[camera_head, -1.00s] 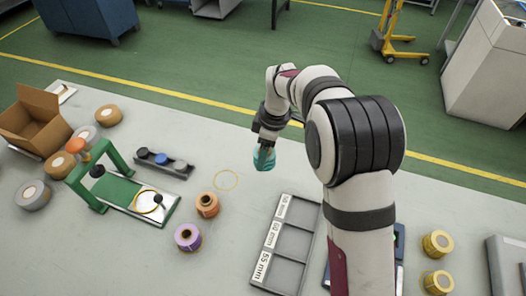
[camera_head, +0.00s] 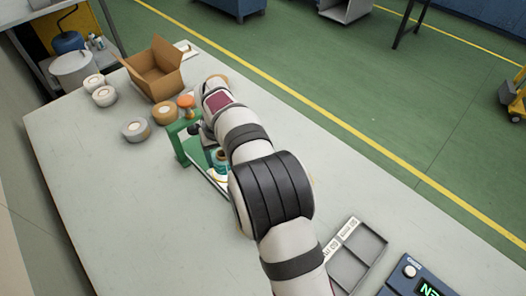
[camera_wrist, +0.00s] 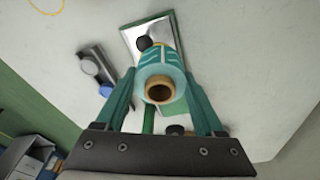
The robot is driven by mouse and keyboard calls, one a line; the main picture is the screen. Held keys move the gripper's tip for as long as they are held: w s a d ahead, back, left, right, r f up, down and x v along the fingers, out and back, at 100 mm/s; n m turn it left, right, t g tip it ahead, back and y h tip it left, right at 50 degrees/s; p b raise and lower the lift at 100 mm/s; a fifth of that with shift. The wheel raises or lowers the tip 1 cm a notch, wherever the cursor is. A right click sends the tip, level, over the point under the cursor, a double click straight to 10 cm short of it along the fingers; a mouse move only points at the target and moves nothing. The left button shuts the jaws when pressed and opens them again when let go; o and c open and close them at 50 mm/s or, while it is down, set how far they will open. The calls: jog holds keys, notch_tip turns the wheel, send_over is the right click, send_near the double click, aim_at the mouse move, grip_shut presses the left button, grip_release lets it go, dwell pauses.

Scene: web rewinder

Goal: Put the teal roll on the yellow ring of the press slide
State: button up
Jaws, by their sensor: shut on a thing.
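The teal roll (camera_wrist: 160,75) with its brown core is between the two teal fingers of my gripper (camera_wrist: 160,100) in the wrist view. The gripper is shut on it. In the head view the roll (camera_head: 221,162) shows below my wrist, over the slide of the green press (camera_head: 180,148). The yellow ring is mostly hidden by the roll and arm. I cannot tell whether the roll touches the slide.
The press's orange knob (camera_head: 186,101) is close to my wrist. An open cardboard box (camera_head: 155,70) and several rolls stand at the far left. A grey tray (camera_head: 357,255) and a blue device (camera_head: 420,285) are at right. The front left table is clear.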

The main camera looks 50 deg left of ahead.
aim_at(214, 154)
jog(key=a, duration=0.1)
jog(key=a+f, duration=0.2)
jog(key=shift+s+a, duration=0.25)
jog(key=shift+a, duration=0.1)
jog(key=shift+w+d+f+n, duration=0.1)
jog(key=shift+w+f+n, duration=0.1)
jog(key=shift+w+n, duration=0.55)
jog(key=shift+w+f, duration=0.15)
jog(key=shift+f, duration=0.85)
jog(key=shift+w+f, duration=0.15)
jog(key=shift+f, duration=0.8)
jog(key=shift+f, duration=0.8)
jog(key=o, duration=1.1)
jog(key=shift+r, duration=3.75)
